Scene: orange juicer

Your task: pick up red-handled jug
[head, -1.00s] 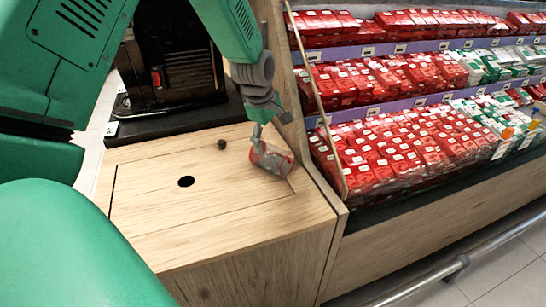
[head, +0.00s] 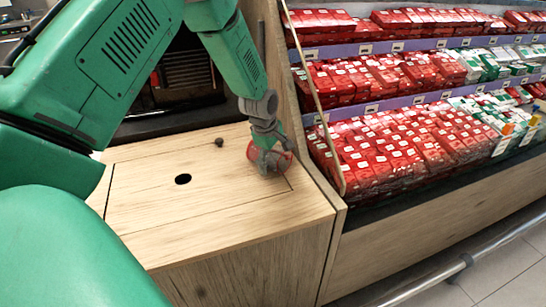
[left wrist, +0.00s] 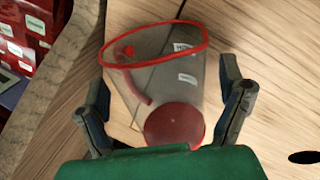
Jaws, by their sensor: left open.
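The clear jug with a red rim and red parts (left wrist: 187,92) appears to lie on its side on the wooden counter. In the left wrist view its red rim is at the far end and a round red part at the near end. A red curved handle shows at its left side. In the head view the jug (head: 284,161) is partly hidden behind my left gripper (head: 267,163). My left gripper (left wrist: 163,78) is open, with one finger on each side of the jug. I cannot tell whether the fingers touch it. My right gripper is not in view.
The wooden counter (head: 225,205) has a round dark hole (head: 183,179) and a small dark knob (head: 219,142). A shelf of red and white packs (head: 390,155) stands to the right behind a wooden side panel. A black machine (head: 190,75) stands behind. The counter's front left is clear.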

